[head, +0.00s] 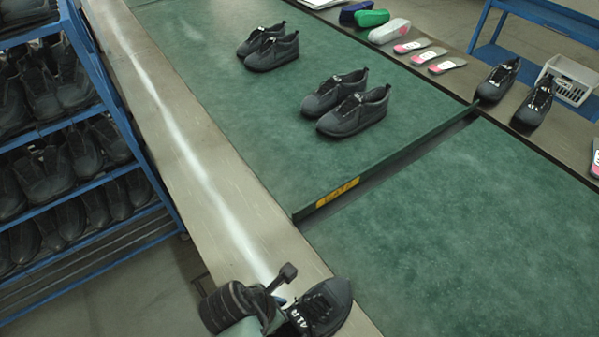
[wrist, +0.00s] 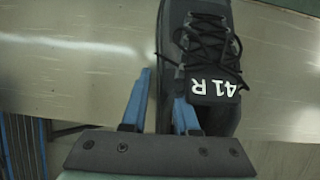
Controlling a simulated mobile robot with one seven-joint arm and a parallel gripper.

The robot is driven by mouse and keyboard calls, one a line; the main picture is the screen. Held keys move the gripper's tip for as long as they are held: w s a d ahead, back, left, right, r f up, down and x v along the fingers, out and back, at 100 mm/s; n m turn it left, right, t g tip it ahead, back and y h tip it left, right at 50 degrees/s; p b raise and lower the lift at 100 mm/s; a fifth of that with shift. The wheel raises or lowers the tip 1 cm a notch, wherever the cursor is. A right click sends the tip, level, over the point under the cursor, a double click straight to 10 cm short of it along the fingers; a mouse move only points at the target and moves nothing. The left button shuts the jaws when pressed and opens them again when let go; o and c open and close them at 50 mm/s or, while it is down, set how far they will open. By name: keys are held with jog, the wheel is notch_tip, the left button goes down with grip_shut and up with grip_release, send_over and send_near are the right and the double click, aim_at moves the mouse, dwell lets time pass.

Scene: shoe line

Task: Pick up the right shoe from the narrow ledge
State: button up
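The right shoe (head: 322,307), black with laces, rests on the narrow ledge (head: 215,165) at the bottom of the head view. In the wrist view the shoe (wrist: 213,45) shows its laces and a white "41 R" on the tongue. My gripper (wrist: 160,97) is at the shoe with two blue fingers apart. The left finger stands just outside the shoe's left side, with a thin gap. The right finger reaches down by the tongue, its tip partly hidden, so the shoe's side lies between them. In the head view my gripper (head: 283,303) is partly hidden by my wrist.
A green belt (head: 440,240) runs beside the ledge, crossed by a low gate (head: 400,165) with a yellow label. Two pairs of dark shoes (head: 345,103) stand beyond the gate. A blue rack (head: 150,160) of shoes is at left. More shoes and insoles lie along the far edge.

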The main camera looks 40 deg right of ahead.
jog(key=shift+d+f, duration=0.1)
jog(key=shift+f, duration=0.05)
grip_shut()
dwell(1.4)
